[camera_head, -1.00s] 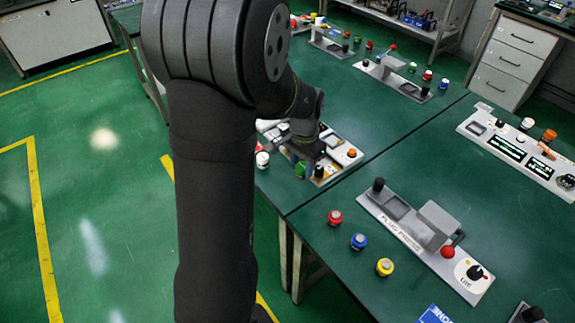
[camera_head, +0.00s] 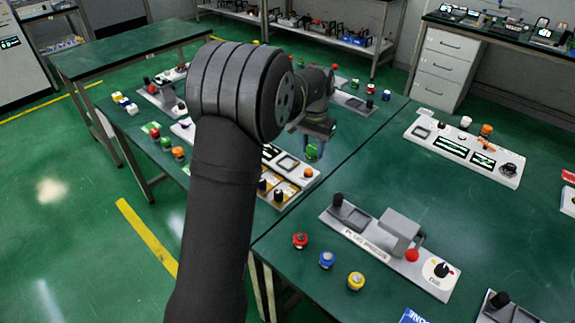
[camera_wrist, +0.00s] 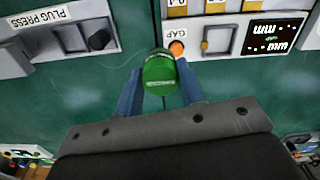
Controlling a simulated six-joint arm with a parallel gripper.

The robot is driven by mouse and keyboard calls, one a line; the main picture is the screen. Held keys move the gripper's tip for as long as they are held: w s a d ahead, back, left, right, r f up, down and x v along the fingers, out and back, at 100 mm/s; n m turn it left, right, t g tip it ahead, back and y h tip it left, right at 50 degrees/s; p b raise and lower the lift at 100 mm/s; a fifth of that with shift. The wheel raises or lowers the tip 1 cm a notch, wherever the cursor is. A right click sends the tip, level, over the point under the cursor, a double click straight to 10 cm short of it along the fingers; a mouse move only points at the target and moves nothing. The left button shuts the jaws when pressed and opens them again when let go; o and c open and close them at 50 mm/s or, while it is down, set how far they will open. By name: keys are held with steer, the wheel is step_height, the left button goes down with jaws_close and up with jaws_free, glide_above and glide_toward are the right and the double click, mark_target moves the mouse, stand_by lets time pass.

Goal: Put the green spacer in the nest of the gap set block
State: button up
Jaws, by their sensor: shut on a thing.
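The green spacer (camera_wrist: 160,72) is a short round green piece held between the two blue fingers of my gripper (camera_wrist: 160,90). In the head view, my gripper (camera_head: 312,147) hangs above the table with the green spacer (camera_head: 311,152) low between its fingers. The gap set block (camera_head: 292,190) lies below and beside it, a pale panel with an orange button and a framed square recess (camera_head: 287,162). In the wrist view, the block (camera_wrist: 195,50) is at the top, with its "GAP" label, orange button (camera_wrist: 176,48), square recess (camera_wrist: 217,40) and lit display. The recess looks empty.
The plug press (camera_head: 390,240) stands on the near table, with red, blue and yellow pieces (camera_head: 327,260) in front. Another panel with displays (camera_head: 465,145) is at the right. Green table surface is clear between the plug press and the gap block.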

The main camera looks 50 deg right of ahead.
steer(key=shift+d+r, duration=0.15)
steer(key=shift+d, duration=0.9)
glide_above(288, 164)
step_height(288, 164, down, 7)
steer(key=shift+a, duration=0.1)
steer(key=shift+f, duration=1.95)
steer(key=shift+f, duration=0.1)
steer(key=o, duration=1.2)
steer(key=shift+f, duration=0.1)
step_height(288, 164, up, 12)
steer(key=shift+r, duration=0.2)
